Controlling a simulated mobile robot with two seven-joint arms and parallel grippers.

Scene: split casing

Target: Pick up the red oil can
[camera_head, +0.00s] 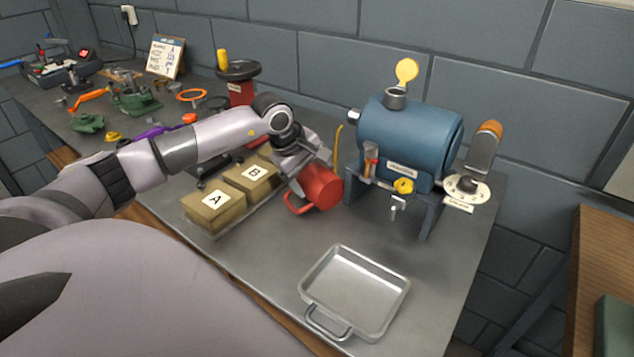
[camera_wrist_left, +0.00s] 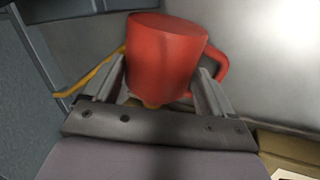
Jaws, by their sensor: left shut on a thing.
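The red oil can (camera_head: 321,186) has a red handle and a thin yellow spout. It is just left of the blue tank in the head view and looks tilted there. My left gripper (camera_head: 306,163) is shut on the can. In the left wrist view the can (camera_wrist_left: 163,60) sits between the two fingers of my left gripper (camera_wrist_left: 158,95), with its handle on the right and the yellow spout on the left. I cannot tell whether the can touches the bench. My right gripper is not in view.
The blue tank (camera_head: 408,140) on its stand is close right of the can. A metal tray (camera_head: 355,290) is in front. Bare bench lies between can and tray.

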